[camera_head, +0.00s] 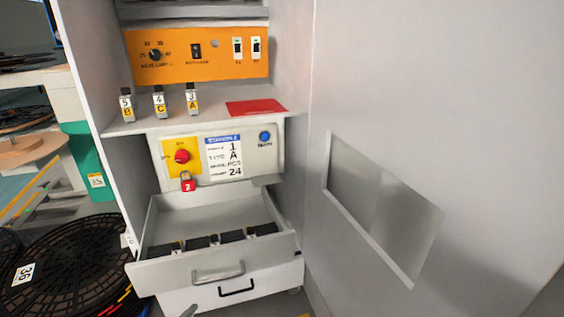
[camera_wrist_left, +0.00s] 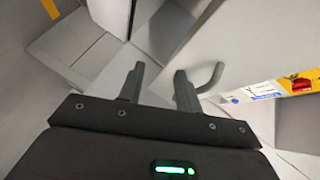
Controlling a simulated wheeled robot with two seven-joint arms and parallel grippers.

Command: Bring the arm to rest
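My left gripper (camera_wrist_left: 160,72) shows in the left wrist view, its two dark fingers apart and nothing visible between them. A curved grey handle (camera_wrist_left: 212,76) appears just beyond the right finger; I cannot tell whether they touch. A slanted panel with a red part (camera_wrist_left: 301,84) lies at the right of that view. I cannot make out my left gripper in the head view. My right gripper is in neither view.
An open cabinet holds an orange panel (camera_head: 197,55), a shelf with a red mat (camera_head: 256,107), and a pulled-out drawer (camera_head: 212,268) with several black blocks. A red padlock (camera_head: 188,185) hangs above it. The cabinet door (camera_head: 440,130) fills the right. Black reels (camera_head: 75,265) stand left.

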